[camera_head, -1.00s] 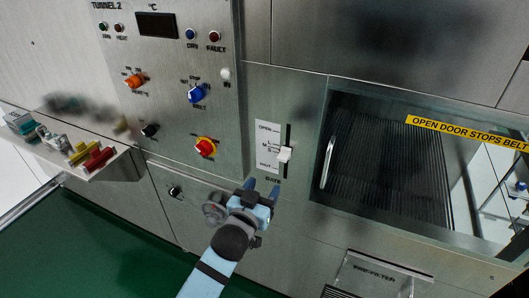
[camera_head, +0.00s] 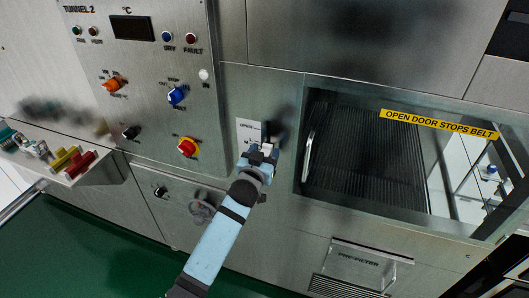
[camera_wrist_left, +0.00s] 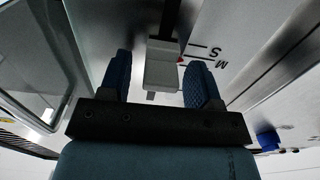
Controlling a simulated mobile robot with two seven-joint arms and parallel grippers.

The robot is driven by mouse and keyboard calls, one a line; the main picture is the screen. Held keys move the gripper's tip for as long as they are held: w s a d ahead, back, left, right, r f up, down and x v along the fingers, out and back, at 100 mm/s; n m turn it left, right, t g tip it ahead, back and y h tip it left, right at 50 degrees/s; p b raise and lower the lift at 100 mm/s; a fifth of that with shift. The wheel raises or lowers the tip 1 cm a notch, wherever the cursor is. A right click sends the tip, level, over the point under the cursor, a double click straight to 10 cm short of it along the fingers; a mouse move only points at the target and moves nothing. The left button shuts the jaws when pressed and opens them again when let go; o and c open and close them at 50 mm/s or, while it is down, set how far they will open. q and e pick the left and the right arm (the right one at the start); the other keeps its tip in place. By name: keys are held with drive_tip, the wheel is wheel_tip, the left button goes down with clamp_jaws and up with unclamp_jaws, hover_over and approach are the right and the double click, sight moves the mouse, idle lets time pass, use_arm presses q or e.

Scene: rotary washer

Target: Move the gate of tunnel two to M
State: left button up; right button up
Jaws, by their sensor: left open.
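The gate of tunnel two has a vertical slider with a white knob (camera_wrist_left: 163,66) on the steel panel. Its scale plate (camera_head: 248,131) is partly covered by my left gripper (camera_head: 264,151) in the head view. In the left wrist view, the knob sits between the two blue fingers of the left gripper (camera_wrist_left: 160,80), which are open, with gaps on both sides. A red pointer on the knob lies close to the marks by S and M; I cannot tell exactly which mark it meets. My right gripper is not in view.
Left of the slide is the control panel with a red-yellow knob (camera_head: 188,147), a blue knob (camera_head: 177,96) and an orange knob (camera_head: 115,83). A framed opening with a door handle (camera_head: 309,158) is to the right. A shelf with coloured handles (camera_head: 75,165) is far left.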

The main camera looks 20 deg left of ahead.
use_arm(q)
drive_tip(key=c, duration=1)
clamp_jaws()
drive_tip(key=o, duration=1)
unclamp_jaws()
drive_tip(key=shift+f, duration=0.1)
drive_tip(key=s+b, duration=0.2)
drive_tip(key=s, duration=1.2)
drive_tip(key=shift+a, duration=0.2)
